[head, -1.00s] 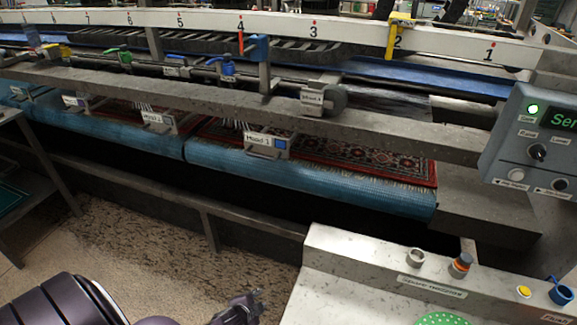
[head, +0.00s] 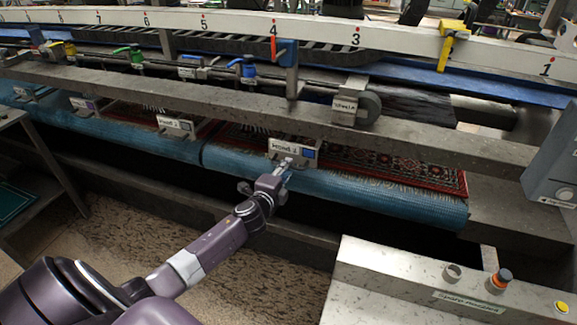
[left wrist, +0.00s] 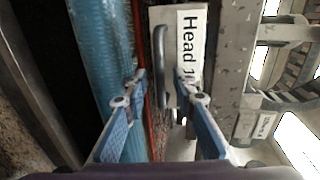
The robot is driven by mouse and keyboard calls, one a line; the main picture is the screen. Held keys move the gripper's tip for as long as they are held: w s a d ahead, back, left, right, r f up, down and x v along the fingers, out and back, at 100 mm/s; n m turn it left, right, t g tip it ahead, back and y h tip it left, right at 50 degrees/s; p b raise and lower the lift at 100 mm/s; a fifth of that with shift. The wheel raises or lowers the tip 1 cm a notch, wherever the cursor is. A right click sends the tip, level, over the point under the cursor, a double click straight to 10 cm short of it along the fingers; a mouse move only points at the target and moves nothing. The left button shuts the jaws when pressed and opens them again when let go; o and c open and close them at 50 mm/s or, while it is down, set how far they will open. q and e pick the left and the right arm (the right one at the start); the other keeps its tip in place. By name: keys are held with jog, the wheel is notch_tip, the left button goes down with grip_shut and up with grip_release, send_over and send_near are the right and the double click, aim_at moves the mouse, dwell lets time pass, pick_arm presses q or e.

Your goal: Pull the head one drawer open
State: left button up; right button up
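The head one drawer (head: 287,149) has a white label plate on its front, above the blue roller edge of the rug bed. In the left wrist view its label reads "Head 1" (left wrist: 190,45), turned sideways. A grey bar handle (left wrist: 159,62) stands out beside the label. The drawer looks closed. My left gripper (head: 284,167) is at the drawer front. In the left wrist view its two blue fingers (left wrist: 161,84) are apart, with the handle's near end between or just beyond the tips. I cannot tell whether they touch it. My right gripper is not in view.
A blue roller (head: 385,197) and red patterned rug (head: 400,172) lie around the drawer. A similar labelled drawer (head: 175,126) is to its left. A grey beam (head: 400,138) runs behind. A metal console (head: 420,285) with buttons stands front right.

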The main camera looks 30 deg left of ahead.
pick_arm(q)
jog(key=shift+x, duration=1.2)
grip_shut()
